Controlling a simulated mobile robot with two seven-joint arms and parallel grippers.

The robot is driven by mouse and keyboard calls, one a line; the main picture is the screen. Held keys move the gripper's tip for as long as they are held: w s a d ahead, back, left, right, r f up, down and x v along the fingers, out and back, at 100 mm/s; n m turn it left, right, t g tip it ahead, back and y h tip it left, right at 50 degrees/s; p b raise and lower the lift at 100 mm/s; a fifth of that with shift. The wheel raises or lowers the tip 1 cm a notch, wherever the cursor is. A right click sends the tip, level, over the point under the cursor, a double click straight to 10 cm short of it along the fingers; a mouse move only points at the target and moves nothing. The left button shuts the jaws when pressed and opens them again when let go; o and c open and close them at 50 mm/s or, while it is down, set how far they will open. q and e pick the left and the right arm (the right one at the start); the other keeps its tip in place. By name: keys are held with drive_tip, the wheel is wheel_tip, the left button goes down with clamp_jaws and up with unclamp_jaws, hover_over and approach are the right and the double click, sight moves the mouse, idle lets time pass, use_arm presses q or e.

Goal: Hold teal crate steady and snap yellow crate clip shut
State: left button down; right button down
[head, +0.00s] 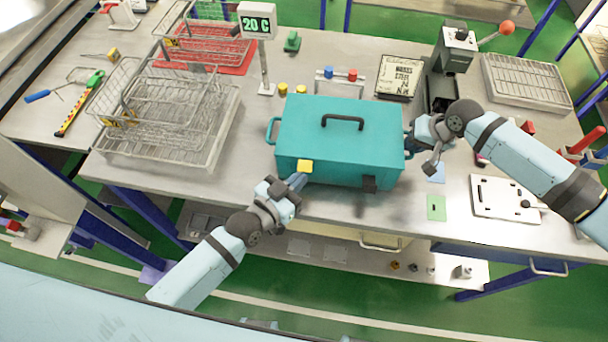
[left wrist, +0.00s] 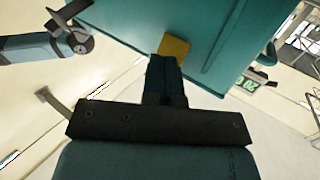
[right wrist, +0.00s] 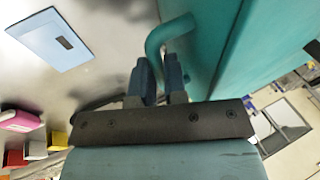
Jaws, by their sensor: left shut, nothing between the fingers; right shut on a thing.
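The teal crate (head: 300,130) stands on the metal table with its lid down and a dark handle on top. I cannot tell whether the clip is fully flat. My right gripper (right wrist: 160,75) is shut on the crate's right side handle (right wrist: 168,32).
Wire baskets (head: 165,115) stand to the left. A lever press (head: 450,65) stands behind the right arm. A white plate (head: 505,198) and a green card (head: 436,207) lie at the right front. A temperature display (head: 257,22) stands behind the crate.

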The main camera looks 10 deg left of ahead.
use_arm(q)
drive_tip(key=shift+w+r, duration=0.25)
idle(0.7)
drive_tip(key=shift+s+d, duration=0.1)
drive_tip(key=shift+s, duration=2.45)
drive_tip(key=shift+s, duration=0.1)
drive_tip(key=v, duration=1.1)
drive_tip(key=shift+s+a, duration=0.3)
use_arm(e)
drive_tip(key=c, duration=1.1)
unclamp_jaws()
